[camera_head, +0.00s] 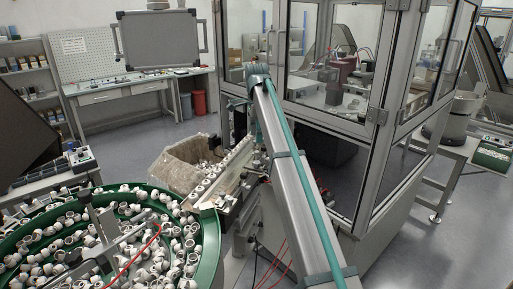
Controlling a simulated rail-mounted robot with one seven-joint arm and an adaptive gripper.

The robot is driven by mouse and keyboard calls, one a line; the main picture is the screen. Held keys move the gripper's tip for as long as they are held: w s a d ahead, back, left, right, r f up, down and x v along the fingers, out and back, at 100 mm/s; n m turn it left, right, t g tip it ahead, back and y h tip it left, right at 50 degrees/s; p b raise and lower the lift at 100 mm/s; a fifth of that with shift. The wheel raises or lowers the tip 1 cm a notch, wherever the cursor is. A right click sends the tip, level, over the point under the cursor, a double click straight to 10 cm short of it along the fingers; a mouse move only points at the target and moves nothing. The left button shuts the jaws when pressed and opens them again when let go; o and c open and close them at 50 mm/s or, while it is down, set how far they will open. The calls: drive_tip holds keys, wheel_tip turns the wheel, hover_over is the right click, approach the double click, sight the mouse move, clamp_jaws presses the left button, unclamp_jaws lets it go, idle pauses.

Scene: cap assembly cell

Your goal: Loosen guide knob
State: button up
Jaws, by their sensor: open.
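My arm, silver with teal strips, rises from the lower right to a joint near the top middle, then bends down out of sight behind itself. My gripper cannot be made out; the arm covers its place. A feed track (228,176) with a row of white caps on it runs from the green bowl feeder (209,245) toward the glazed machine. Small metal fittings sit along the track's right side, partly behind my arm. I cannot tell which of them is the guide knob.
The glazed enclosure (345,122) stands right behind my arm, close to the track. A carton lined with clear plastic (180,165) stands left of the track. Red cables hang below the arm. A workbench (125,90) and open floor lie at the back left.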

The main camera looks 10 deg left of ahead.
sight(257, 162)
wheel_tip(257, 162, down, 12)
drive_tip(key=n+p, duration=0.1)
drive_tip(key=n, duration=0.6)
drive_tip(key=n+p, duration=0.1)
drive_tip(key=n, duration=1.4)
drive_tip(key=shift+r+p, duration=0.25)
drive_tip(key=shift+p, duration=0.15)
clamp_jaws()
